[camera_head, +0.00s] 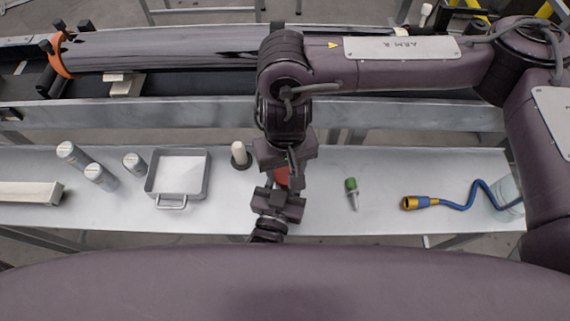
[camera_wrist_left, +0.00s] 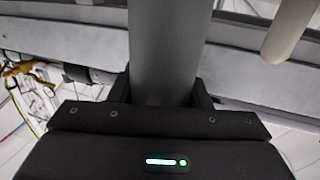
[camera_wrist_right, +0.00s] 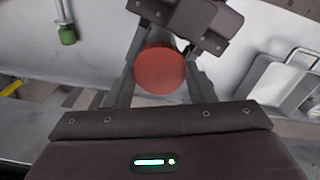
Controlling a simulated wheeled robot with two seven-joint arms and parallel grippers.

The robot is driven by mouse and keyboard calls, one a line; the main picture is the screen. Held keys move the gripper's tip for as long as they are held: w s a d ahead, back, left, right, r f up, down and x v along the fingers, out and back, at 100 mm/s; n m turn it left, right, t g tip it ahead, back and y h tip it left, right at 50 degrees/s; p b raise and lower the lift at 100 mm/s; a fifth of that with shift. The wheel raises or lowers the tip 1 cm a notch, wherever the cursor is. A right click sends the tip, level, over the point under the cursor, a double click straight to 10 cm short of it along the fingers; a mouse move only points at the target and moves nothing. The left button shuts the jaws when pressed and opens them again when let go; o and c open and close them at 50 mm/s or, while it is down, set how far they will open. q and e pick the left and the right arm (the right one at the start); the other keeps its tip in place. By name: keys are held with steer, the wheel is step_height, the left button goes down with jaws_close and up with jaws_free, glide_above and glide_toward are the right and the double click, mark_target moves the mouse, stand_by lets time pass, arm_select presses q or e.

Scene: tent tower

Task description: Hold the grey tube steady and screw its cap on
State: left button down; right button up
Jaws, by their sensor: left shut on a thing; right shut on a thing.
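The red cap (camera_head: 283,178) shows between my two grippers in the head view, over the middle of the bench. My right gripper (camera_head: 288,168) is shut on the cap from above. In the right wrist view the cap's round red face (camera_wrist_right: 160,71) sits between the fingers. My left gripper (camera_head: 278,197) is shut on the grey tube (camera_wrist_left: 165,50), which runs up between its fingers in the left wrist view. In the head view the tube is mostly hidden by the grippers. The joint between cap and tube is hidden, so I cannot tell how far they are engaged.
A metal tray (camera_head: 180,172) and several grey canisters (camera_head: 100,175) stand left on the bench. A white peg on a dark base (camera_head: 240,152) is just left of the grippers. A green-topped item (camera_head: 351,190) and a blue cable with gold connector (camera_head: 425,202) lie right.

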steer(key=shift+m, duration=0.3)
steer(key=o, duration=1)
steer(key=shift+r, duration=2.25)
steer(key=shift+c, duration=0.4)
